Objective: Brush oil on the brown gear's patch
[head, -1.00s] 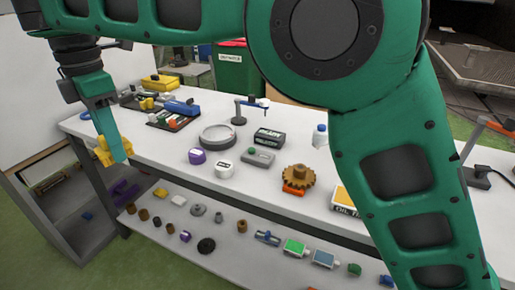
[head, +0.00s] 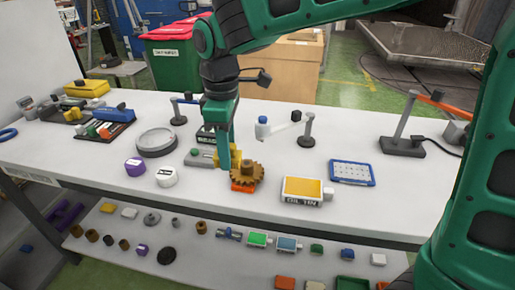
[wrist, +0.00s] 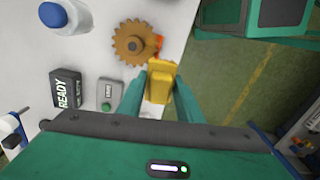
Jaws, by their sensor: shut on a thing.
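The brown gear (head: 246,172) stands on an orange base (head: 243,187) on the white table. It also shows in the wrist view (wrist: 132,42), with orange at its right edge; I cannot make out a separate patch on it. My gripper (head: 222,163) is just left of and behind the gear in the head view. It is shut on a yellow tool (wrist: 160,82), whose lower end is hard to see. The oil tin (head: 301,190), with a yellow top, lies right of the gear.
A grey button box (wrist: 108,94) and a black READY box (wrist: 65,91) stand near my gripper. A white round container (head: 167,176), a purple one (head: 135,166) and a grey ring (head: 157,142) are left.

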